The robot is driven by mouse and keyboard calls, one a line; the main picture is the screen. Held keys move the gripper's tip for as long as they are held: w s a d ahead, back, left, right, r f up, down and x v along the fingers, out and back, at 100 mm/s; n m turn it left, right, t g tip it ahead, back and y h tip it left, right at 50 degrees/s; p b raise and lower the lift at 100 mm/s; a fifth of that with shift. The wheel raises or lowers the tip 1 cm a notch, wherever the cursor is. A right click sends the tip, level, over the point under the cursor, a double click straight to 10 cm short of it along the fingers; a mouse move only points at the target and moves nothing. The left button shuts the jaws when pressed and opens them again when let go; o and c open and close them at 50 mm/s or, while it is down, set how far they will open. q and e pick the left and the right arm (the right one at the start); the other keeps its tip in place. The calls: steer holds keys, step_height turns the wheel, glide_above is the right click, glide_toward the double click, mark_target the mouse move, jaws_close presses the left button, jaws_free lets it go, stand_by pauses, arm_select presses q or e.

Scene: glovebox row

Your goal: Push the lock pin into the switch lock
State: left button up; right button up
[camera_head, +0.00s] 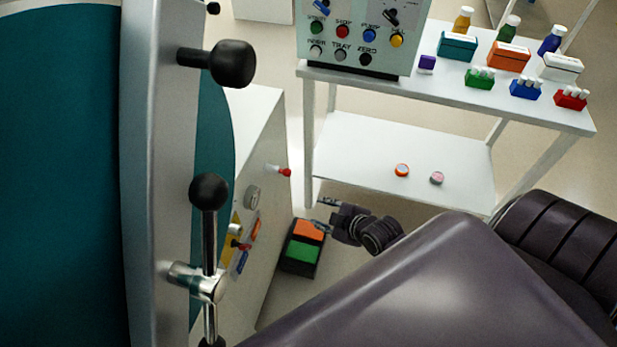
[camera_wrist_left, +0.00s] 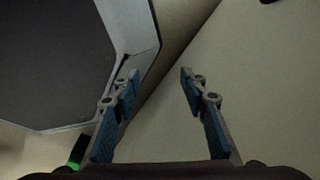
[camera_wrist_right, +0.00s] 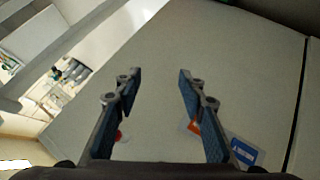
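A pin with a red tip and a white body (camera_head: 278,170) sticks out of the side wall of the white cabinet in the head view; it may be the lock pin. Below it on the same wall is a round grey fitting (camera_head: 252,197); I cannot tell if it is the switch lock. My right gripper (camera_head: 318,213) is open and empty, to the right of that wall and lower than the red-tipped pin. In the right wrist view its fingers (camera_wrist_right: 158,74) are spread before the pale wall. My left gripper (camera_wrist_left: 160,76) is open and empty in its wrist view.
Colored tags and fittings (camera_head: 240,242) sit lower on the cabinet wall. An orange and green pedal box (camera_head: 302,248) is on the floor. A white table (camera_head: 440,85) holds a control box (camera_head: 362,20), bottles and racks. A big round door with black-knobbed handles (camera_head: 232,63) fills the left.

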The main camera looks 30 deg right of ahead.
mark_target(290, 174)
step_height(290, 174, up, 13)
steer(key=w+a+n+t+y, duration=0.1)
steer(key=w+a+n+t, duration=0.1)
steer(key=w+n, duration=0.1)
steer(key=x, duration=0.6)
steer(key=shift+w+a+r, duration=0.25)
steer(key=shift+a+r, duration=0.05)
steer(key=shift+a, duration=0.05)
steer(key=shift+w+f, duration=0.35)
steer(key=shift+w, duration=0.1)
steer(key=shift+a, duration=0.1)
arm_select(q)
steer(key=shift+s, duration=1.05)
arm_select(e)
jaws_close()
